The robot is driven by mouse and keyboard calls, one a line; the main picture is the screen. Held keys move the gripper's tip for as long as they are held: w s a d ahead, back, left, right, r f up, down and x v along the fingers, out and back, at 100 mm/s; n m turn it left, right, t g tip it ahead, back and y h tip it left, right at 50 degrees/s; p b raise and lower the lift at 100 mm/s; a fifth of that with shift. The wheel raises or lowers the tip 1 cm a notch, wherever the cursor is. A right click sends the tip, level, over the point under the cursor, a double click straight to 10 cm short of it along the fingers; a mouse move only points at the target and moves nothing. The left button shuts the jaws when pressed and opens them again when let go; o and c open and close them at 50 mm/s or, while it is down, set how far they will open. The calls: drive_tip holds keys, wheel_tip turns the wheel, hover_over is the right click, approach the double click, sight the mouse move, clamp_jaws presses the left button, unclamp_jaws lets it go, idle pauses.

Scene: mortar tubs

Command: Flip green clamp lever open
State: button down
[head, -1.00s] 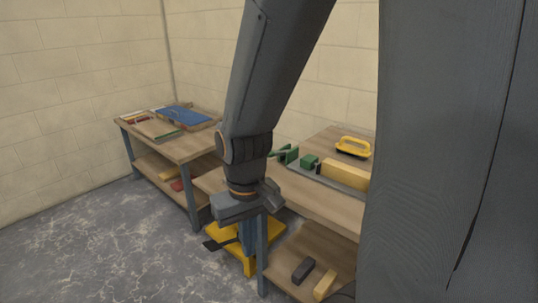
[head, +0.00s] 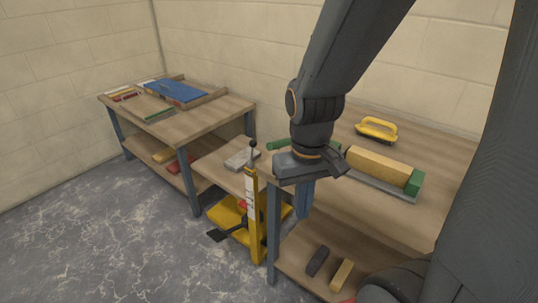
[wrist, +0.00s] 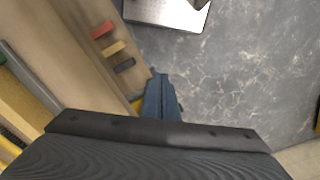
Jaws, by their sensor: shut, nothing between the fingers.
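A green lever (head: 283,144) shows at the back of the right workbench, left of my wrist. Part of the clamp behind my wrist is hidden. A long yellow block (head: 382,168) lies along a grey rail, with a green end piece (head: 415,183) at its right end. My gripper (head: 304,213) points down in front of the bench's near left edge, apart from the lever. Its blue fingers are together and empty; they also show in the wrist view (wrist: 161,97), over the floor beside the bench.
A yellow-handled float (head: 376,129) lies on the right bench. The left bench (head: 200,125) carries a blue board (head: 174,91). Loose blocks lie on the lower shelf. Floor at left is clear.

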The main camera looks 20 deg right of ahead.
drive_tip(key=w+f+n+g+h+b, duration=0.25)
drive_tip(key=f+n+h+b, duration=0.4)
drive_tip(key=n+h, duration=0.35)
drive_tip(key=w+a+r+n+t+h+b, duration=0.1)
drive_tip(key=w+a+n+t+h+b, duration=0.3)
drive_tip(key=w+a+n+t, duration=0.7)
drive_tip(key=w+n, duration=0.1)
drive_tip(key=w, duration=0.3)
drive_tip(key=shift+w+a+r+t, duration=0.15)
drive_tip(key=shift+w+a+t, duration=0.05)
drive_tip(key=shift+a+t, duration=0.15)
drive_tip(key=shift+d, duration=0.15)
